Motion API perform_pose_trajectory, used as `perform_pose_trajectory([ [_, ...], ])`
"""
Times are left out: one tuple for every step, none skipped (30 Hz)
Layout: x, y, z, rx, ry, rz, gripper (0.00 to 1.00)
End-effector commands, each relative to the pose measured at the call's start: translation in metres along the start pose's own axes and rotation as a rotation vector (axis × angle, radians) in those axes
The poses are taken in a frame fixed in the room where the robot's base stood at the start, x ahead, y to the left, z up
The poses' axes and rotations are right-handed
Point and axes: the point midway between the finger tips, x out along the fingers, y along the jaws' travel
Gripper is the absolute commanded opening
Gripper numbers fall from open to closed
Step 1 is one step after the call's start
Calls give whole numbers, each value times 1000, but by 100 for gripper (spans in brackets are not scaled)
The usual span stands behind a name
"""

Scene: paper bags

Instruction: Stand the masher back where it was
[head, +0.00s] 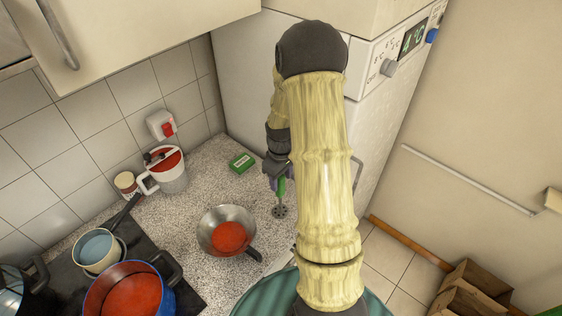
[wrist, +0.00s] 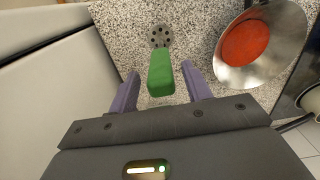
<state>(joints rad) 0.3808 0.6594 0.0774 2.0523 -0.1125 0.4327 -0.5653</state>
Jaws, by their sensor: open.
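The masher (wrist: 161,72) has a green handle and a round grey perforated head. In the head view the masher (head: 280,196) is beside the steel pan, partly covered by my arm. My gripper (wrist: 167,80) is open, with its two purple fingers on either side of the green handle and visible gaps at both sides.
A steel pan (head: 208,234) with red contents stands close to the masher. A green box (head: 242,162), a white jug (head: 172,181) and a small pot (head: 98,250) stand further left. The white fridge (head: 250,80) rises close behind. A blue pot (head: 166,300) sits on the hob.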

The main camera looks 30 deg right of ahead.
Motion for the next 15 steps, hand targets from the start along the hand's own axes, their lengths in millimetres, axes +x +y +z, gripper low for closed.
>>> perform_pose_trajectory([
  [-6,1,-1,0,5,3,49],
  [-11,1,-1,0,5,3,49],
  [-17,1,-1,0,5,3,49],
  [-22,1,-1,-1,5,3,49],
  [-26,0,-1,-1,4,3,49],
  [-33,1,-1,-1,5,4,49],
  [-38,1,-1,0,5,4,49],
  [-43,1,0,1,4,4,49],
  [-50,1,0,1,5,4,49],
  [-55,2,0,2,5,4,49],
  [-60,2,0,2,5,4,49],
  [-67,1,-1,2,5,4,49],
  [-72,0,0,1,4,2,49],
  [-76,0,-1,1,5,3,49],
  [-82,1,-1,0,4,3,49],
])
